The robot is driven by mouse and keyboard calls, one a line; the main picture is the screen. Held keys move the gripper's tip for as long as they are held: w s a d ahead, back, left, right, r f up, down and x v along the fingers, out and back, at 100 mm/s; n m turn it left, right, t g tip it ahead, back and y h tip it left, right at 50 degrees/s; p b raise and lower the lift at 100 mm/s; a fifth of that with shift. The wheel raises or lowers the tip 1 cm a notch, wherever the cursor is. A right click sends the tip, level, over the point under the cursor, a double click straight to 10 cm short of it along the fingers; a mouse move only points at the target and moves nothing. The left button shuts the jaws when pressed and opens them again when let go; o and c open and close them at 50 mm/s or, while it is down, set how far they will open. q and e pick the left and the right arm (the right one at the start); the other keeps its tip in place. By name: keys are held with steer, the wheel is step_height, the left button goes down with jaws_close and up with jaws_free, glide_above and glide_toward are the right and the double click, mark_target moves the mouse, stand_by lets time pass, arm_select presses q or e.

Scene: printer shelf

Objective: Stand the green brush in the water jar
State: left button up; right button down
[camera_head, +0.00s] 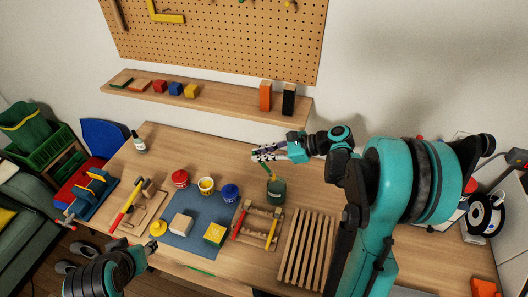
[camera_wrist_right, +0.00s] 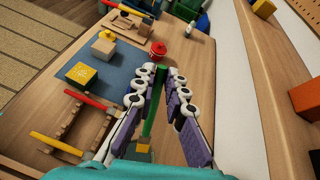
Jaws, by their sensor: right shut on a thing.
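My right gripper (camera_head: 258,154) is shut on the green brush (camera_head: 266,164) above the table. In the right wrist view the green brush (camera_wrist_right: 155,108) runs between the two purple-padded fingers (camera_wrist_right: 160,78). I cannot tell whether the tip is inside the jar's mouth. My left gripper (camera_head: 149,248) is low at the table's front left, away from the jar; its jaws are too small to read.
A wooden rack (camera_head: 257,226) holding red and yellow brushes stands in front of the jar, with a slatted wooden rack (camera_head: 306,250) to its right. Blue (camera_head: 230,193), yellow (camera_head: 206,185) and red (camera_head: 180,178) paint pots stand left. A shelf (camera_head: 215,103) hangs behind.

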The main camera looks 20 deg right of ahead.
mark_target(272, 175)
steer(key=shift+a+f+b, duration=0.45)
steer(key=shift+a+f, duration=0.05)
steer(key=shift+f, duration=0.35)
steer(key=f+b, duration=0.1)
steer(key=d+f+b, duration=0.1)
steer(key=f, duration=0.1)
steer(key=d+f+b, duration=0.1)
steer(key=f+b, duration=0.1)
steer(key=d+f+b, duration=0.1)
steer(key=f+b, duration=0.1)
steer(key=d+f+b, duration=0.1)
steer(key=f+b, duration=0.2)
steer(key=shift+s+d+f, duration=0.1)
steer(key=shift+s+d, duration=0.15)
steer(key=c, duration=1.5)
jaws_free()
steer(key=shift+d, duration=0.1)
steer(key=shift+s+d+r+p, duration=0.4)
steer(key=shift+d+r+p, duration=0.1)
steer(key=shift+d+r, duration=0.15)
steer(key=shift+s+d+r+p, duration=0.45)
steer(key=shift+d+r, duration=0.15)
steer(key=shift+r, duration=0.15)
steer(key=shift+s+d+r+p, duration=0.35)
steer(key=shift+d+r+p, duration=0.15)
steer(key=shift+d+r, duration=0.15)
